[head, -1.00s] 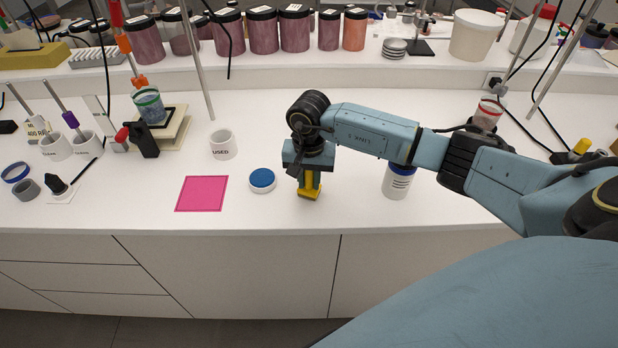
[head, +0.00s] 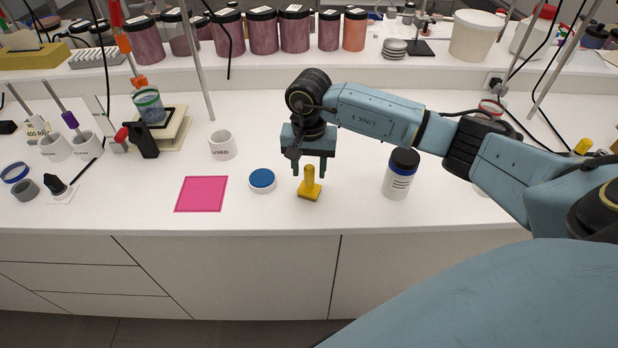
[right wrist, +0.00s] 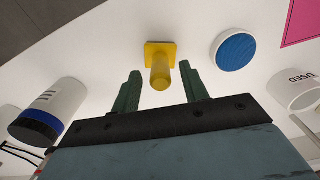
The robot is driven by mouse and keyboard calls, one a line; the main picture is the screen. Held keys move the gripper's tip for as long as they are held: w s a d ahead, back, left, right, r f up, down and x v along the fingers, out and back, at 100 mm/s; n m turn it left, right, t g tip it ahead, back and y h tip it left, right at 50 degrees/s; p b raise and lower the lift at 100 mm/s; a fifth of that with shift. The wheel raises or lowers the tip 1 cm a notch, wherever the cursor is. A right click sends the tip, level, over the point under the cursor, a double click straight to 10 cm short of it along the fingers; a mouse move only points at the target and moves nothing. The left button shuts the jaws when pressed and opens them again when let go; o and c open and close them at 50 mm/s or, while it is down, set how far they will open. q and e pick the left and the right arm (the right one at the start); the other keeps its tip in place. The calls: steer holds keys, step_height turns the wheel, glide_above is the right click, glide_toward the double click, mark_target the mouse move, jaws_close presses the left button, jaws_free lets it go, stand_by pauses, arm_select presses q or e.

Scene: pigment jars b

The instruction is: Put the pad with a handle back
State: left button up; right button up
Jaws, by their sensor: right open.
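The yellow pad with an upright handle (head: 310,186) stands on the white bench near its front edge. It also shows in the right wrist view (right wrist: 160,62), ahead of the jaws. My right gripper (head: 309,172) is open and empty, just above and behind the pad's handle. In the right wrist view its two dark green fingers (right wrist: 159,82) are spread apart, with the handle's top end between their tips. The gripper does not appear to grip the pad. My left gripper is not in view.
A round blue-topped pad (head: 262,180) and a pink square (head: 201,194) lie to the left. A white jar with a black lid (head: 400,174) stands to the right. A white "USED" cup (head: 222,146) stands behind left. The bench's front strip is clear.

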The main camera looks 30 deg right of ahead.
step_height(320, 180, up, 8)
steer(key=shift+f+b, duration=0.1)
steer(key=shift+b, duration=0.25)
